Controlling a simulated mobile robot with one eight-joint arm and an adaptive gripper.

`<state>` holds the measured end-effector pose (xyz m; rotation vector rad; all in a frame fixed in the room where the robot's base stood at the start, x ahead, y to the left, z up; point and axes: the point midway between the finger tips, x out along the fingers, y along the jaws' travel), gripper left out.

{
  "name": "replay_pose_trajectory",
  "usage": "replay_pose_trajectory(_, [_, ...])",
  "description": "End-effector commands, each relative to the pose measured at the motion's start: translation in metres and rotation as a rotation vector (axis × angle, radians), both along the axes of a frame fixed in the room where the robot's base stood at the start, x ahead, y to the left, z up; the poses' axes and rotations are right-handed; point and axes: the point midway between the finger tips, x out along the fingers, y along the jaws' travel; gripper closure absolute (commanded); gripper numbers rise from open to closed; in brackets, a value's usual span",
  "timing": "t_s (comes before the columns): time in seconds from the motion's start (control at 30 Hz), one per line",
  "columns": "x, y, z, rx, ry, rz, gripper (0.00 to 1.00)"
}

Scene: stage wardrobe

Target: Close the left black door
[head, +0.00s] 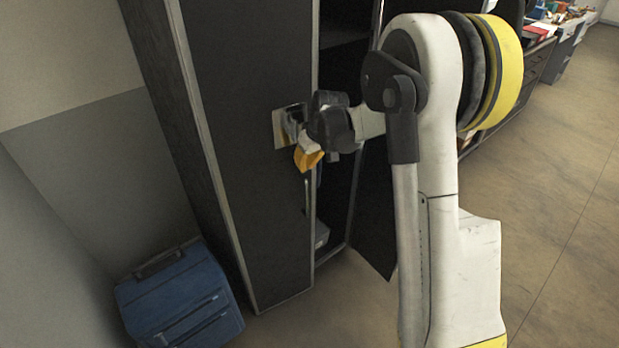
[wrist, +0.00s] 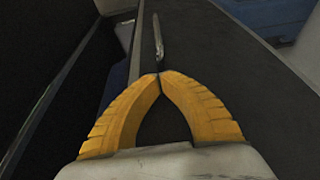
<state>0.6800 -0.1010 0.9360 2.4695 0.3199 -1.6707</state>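The left black door (head: 245,190) is a tall dark panel at the left of the wardrobe. It looks in or close to line with the wardrobe front; I cannot tell whether a small gap remains. Its slim silver handle (wrist: 158,38) stands near its free edge and also shows in the head view (head: 307,197). My gripper (head: 308,160) is in front of this door near that edge. In the wrist view its yellow fingertips (wrist: 159,76) meet, with nothing visible between them, close to the handle's end. Contact with the door cannot be told.
The dark wardrobe interior (head: 340,185) shows right of the left door. Another black door (head: 374,225) stands open, partly behind my arm. A blue suitcase (head: 180,300) stands on the floor at left. Drawers and a cluttered counter (head: 545,45) are at the upper right. The right floor is clear.

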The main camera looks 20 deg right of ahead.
Motion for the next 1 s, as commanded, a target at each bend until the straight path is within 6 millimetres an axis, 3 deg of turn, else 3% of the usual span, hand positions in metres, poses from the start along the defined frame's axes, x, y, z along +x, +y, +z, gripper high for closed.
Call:
replay_pose_trajectory(0.2, [0.030, 0.000, 0.000, -0.001, 0.000, 0.112, 1.00])
replay_pose_trajectory(0.4, [0.044, 0.002, 0.000, 0.000, 0.001, 0.167, 1.00])
replay_pose_trajectory(1.0, [0.048, 0.003, 0.001, -0.001, -0.001, 0.186, 1.00])
